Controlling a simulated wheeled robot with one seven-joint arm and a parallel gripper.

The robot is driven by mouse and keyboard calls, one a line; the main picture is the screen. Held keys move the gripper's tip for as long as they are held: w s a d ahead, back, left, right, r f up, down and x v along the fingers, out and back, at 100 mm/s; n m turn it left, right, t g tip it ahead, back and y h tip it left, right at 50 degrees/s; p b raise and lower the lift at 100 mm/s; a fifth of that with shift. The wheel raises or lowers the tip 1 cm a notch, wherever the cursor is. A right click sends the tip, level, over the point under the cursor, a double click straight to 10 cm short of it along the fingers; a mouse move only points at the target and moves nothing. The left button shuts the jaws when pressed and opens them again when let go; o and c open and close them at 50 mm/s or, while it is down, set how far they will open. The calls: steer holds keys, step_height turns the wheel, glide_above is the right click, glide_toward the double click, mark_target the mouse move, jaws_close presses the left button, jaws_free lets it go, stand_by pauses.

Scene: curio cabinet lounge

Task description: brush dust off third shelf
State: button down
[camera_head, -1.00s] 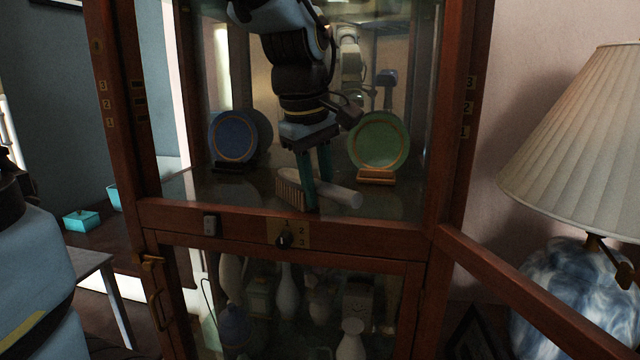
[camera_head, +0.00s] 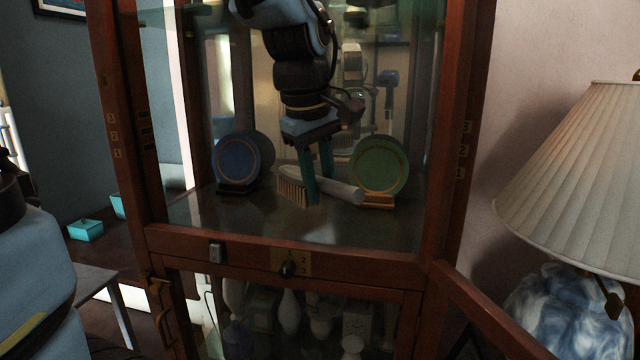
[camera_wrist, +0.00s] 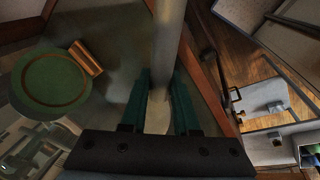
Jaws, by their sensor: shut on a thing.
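My gripper (camera_head: 313,190) reaches down into the upper part of the cabinet, its teal fingers shut on a brush (camera_head: 345,190). The brush has a pale handle pointing right and tan bristles pointing down at its left end. The bristles are at or close above the dark shelf (camera_head: 240,222); contact is hard to tell. In the wrist view the brush handle (camera_wrist: 168,40) runs up between the fingers (camera_wrist: 160,100), and the bristles are hidden. Dust on the shelf cannot be made out.
A blue plate (camera_head: 238,160) on a stand is left of the brush, and a green plate (camera_head: 379,164) on a stand is close to the right. An open door (camera_head: 490,315) extends right, near a lamp (camera_head: 575,190).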

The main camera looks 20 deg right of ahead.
step_height(320, 180, up, 3)
steer(key=p, duration=0.3)
stand_by(0.7)
